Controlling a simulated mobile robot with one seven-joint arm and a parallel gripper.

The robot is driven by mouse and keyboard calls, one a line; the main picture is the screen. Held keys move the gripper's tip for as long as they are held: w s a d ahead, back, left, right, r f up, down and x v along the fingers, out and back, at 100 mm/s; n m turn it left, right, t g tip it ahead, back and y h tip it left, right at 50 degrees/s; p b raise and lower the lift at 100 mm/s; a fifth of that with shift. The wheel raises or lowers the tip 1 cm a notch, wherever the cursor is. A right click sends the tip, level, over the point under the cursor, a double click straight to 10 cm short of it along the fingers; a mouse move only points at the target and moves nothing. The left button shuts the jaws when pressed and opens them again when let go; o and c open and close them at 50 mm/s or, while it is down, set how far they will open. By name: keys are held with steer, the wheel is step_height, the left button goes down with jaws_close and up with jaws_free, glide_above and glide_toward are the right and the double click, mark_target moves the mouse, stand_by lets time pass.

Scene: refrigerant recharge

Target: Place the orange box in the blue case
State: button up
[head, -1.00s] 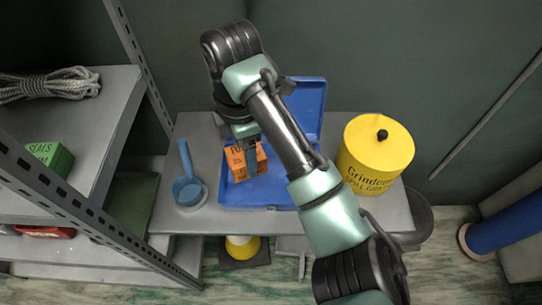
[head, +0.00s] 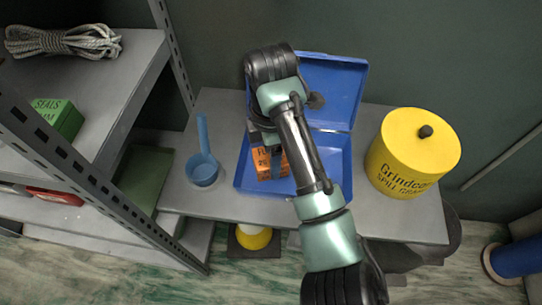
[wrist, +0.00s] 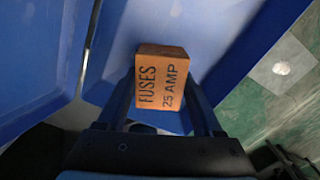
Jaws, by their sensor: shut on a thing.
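The orange box (head: 265,164), lettered "FUSES 25 AMP", is at the left part of the open blue case (head: 331,158) in the head view. The case lies on a grey table with its lid (head: 340,88) raised at the back. My gripper (head: 268,146) is shut on the box from above. In the wrist view the box (wrist: 162,78) sits between the two fingers, with blue case surfaces around it. I cannot tell whether the box touches the case floor. My arm hides part of the case.
A blue scoop (head: 203,170) lies left of the case on the table (head: 225,205). A yellow canister (head: 408,160) stands to its right. A shelf (head: 120,95) at the left holds a rope (head: 62,41) and a green box (head: 58,118).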

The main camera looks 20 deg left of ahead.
steer(key=o, duration=1.4)
steer(key=shift+f, duration=0.1)
step_height(320, 180, up, 12)
steer(key=p, duration=0.6)
steer(key=shift+r, duration=0.2)
